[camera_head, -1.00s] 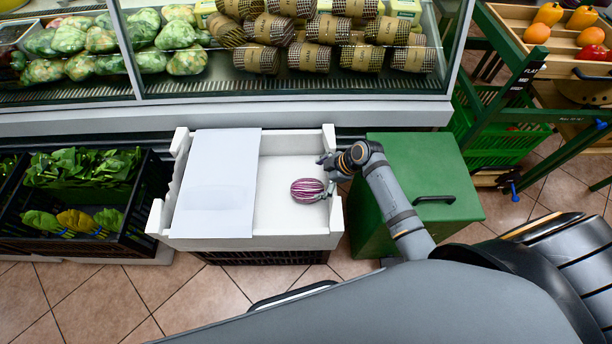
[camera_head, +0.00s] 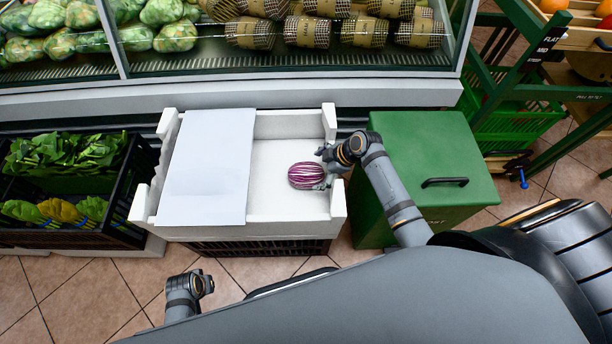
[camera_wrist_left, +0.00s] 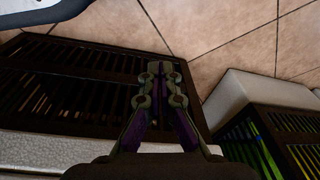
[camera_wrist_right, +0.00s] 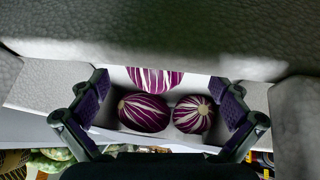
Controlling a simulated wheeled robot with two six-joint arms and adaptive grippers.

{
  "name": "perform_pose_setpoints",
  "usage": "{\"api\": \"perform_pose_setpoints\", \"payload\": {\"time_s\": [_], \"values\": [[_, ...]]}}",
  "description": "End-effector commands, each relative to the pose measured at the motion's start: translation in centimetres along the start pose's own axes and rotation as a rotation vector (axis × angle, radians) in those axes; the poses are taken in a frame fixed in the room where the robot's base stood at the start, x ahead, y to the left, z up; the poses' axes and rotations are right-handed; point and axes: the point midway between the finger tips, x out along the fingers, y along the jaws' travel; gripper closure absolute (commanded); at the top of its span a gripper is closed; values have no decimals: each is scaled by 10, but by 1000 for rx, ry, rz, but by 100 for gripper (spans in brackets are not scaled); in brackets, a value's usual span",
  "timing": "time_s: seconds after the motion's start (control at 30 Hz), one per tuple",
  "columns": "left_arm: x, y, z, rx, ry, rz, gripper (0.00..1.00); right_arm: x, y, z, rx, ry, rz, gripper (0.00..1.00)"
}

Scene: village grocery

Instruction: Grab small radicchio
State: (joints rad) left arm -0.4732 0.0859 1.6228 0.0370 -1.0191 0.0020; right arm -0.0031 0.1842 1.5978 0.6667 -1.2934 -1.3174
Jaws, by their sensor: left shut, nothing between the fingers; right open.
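One purple-and-white striped radicchio (camera_head: 306,175) shows in the head view, lying in the open right part of a white foam box (camera_head: 290,205). The right wrist view shows three: one at the top (camera_wrist_right: 155,78), one at lower left (camera_wrist_right: 143,112) and a slightly smaller one at lower right (camera_wrist_right: 193,114). My right gripper (camera_head: 326,165) is at the radicchio's right side in the head view. Its fingers are spread wide (camera_wrist_right: 164,100) with the radicchios in view between them; contact cannot be told. My left gripper (camera_wrist_left: 158,75) is shut and empty, above crates and floor.
A white lid (camera_head: 208,165) covers the box's left part. A green cabinet (camera_head: 435,150) stands right of the box, and a black crate of greens (camera_head: 125,195) stands left. A glass-fronted display case (camera_head: 240,98) runs behind. Tiled floor (camera_head: 90,290) is free in front.

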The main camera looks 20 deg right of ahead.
Motion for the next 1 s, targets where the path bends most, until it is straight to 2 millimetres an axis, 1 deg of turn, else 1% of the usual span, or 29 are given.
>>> {"api": "perform_pose_setpoints", "payload": {"time_s": [0.1,0.2,0.37,0.47,0.6,0.7,0.8,1.0], "values": [[-9,3,-6,1,2,5,100,14,0,0,2,3,0,0],[-18,4,-9,1,-1,9,100,22,0,0,1,2,0,0],[-23,6,-11,2,-1,12,100,26,1,0,1,1,0,0],[-36,9,-16,3,-1,19,100,40,3,0,1,2,-1,0],[-63,14,-22,8,-6,30,100,61,5,1,1,1,-1,0],[-77,16,-23,10,-10,36,100,71,5,0,1,2,0,0],[-84,17,-24,12,-12,38,100,74,5,0,0,0,1,0],[-86,17,-24,12,-13,38,100,74,5,0,0,0,0,0]]}}
